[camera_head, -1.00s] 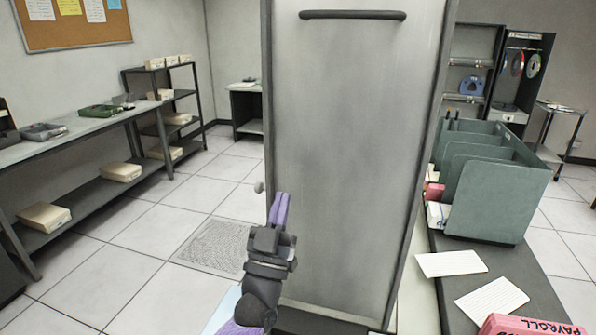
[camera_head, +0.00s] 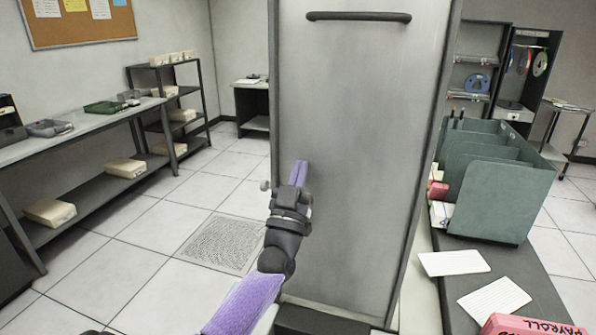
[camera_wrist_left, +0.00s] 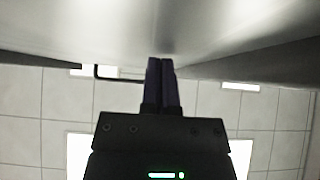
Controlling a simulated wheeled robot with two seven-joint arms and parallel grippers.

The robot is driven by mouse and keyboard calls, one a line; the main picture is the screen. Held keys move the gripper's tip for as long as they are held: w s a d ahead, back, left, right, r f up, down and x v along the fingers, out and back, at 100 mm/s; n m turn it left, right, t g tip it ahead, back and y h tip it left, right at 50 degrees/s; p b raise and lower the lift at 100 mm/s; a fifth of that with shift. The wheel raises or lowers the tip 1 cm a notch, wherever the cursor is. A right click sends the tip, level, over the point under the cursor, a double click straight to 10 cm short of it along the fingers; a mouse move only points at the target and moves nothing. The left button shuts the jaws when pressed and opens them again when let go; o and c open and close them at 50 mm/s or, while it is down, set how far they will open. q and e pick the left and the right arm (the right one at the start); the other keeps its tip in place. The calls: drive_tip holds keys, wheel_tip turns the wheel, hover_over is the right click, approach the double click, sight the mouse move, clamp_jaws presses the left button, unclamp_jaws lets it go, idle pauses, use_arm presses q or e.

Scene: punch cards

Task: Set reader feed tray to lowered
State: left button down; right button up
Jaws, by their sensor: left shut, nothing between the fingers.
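A large grey metal panel (camera_head: 345,130) with dark side edges and a dark bar handle (camera_head: 358,16) near its top stands upright in the middle of the head view. It seems to be the reader feed tray, in a raised position. My left gripper (camera_head: 300,163) is shut and empty, its purple fingers in front of the panel's lower left part. I cannot tell whether they touch it. In the left wrist view the shut fingers (camera_wrist_left: 160,62) point at a grey metal surface (camera_wrist_left: 160,25). My right gripper is not in view.
A small round knob (camera_head: 265,186) shows at the panel's left edge. On the right, a dark counter (camera_head: 480,262) holds a green divided card rack (camera_head: 500,190), loose cards (camera_head: 455,262) and a pink box (camera_head: 525,324). Shelves (camera_head: 100,195) and open tiled floor lie left.

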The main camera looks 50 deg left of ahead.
use_arm(q)
drive_tip(key=w+p, duration=0.1)
drive_tip(key=w+a+r+g+p, duration=0.1)
drive_tip(key=shift+w+a+g+h+p, duration=0.15)
drive_tip(key=shift+w+g+h+p, duration=0.15)
drive_tip(key=shift+h, duration=0.1)
drive_tip(key=shift+g+h, duration=0.5)
drive_tip(key=shift+g, duration=0.3)
drive_tip(key=w+a, duration=0.1)
drive_tip(key=w, duration=0.1)
drive_tip(key=w+a+f, duration=0.1)
drive_tip(key=shift+w+a+f+p, duration=0.1)
drive_tip(key=shift+w+f+p, duration=0.05)
drive_tip(key=shift+w+p, duration=0.2)
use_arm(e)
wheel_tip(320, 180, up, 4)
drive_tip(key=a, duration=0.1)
use_arm(q)
drive_tip(key=w+a+f+g+h+b, duration=0.1)
drive_tip(key=w+a+f+g+b, duration=0.2)
drive_tip(key=w+b, duration=0.4)
drive_tip(key=shift+w+a+f+h+b, duration=0.35)
drive_tip(key=shift+w+a+f, duration=0.1)
drive_tip(key=shift+w+a, duration=0.4)
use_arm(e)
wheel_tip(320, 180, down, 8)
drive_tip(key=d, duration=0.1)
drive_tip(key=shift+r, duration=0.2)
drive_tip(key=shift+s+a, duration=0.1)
